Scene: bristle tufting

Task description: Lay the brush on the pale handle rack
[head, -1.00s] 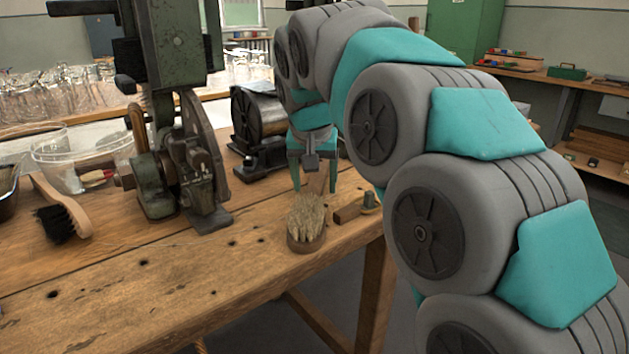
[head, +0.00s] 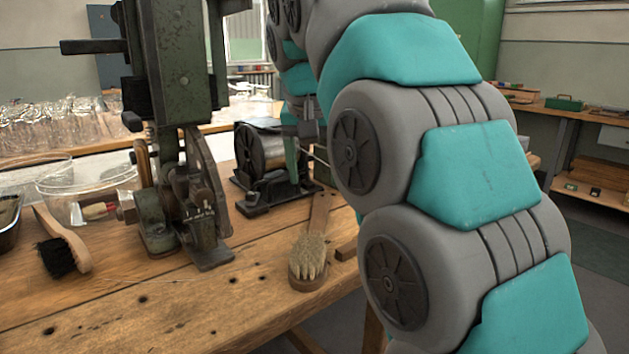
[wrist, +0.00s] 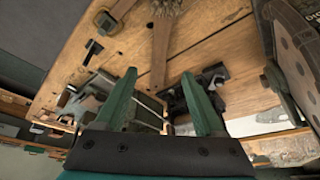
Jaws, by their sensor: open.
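The brush (head: 308,262) lies on the bench with pale bristles up and its wooden handle pointing away from me. In the wrist view its handle (wrist: 160,48) runs down toward the space between my fingertips, with the bristles at the top edge. My gripper (wrist: 158,75) is open, with two green fingers apart and nothing seen held between them. In the head view my gripper (head: 305,165) is beyond the handle end, partly hidden by my arm. I cannot clearly make out the pale handle rack; thin pale rods (head: 317,156) show near my gripper.
A dark-bristled brush (head: 60,242) and clear tubs (head: 88,183) are at the left. A tall green machine (head: 180,130) stands on the wooden bench (head: 190,300). A black roller device (head: 262,160) is close beside my gripper.

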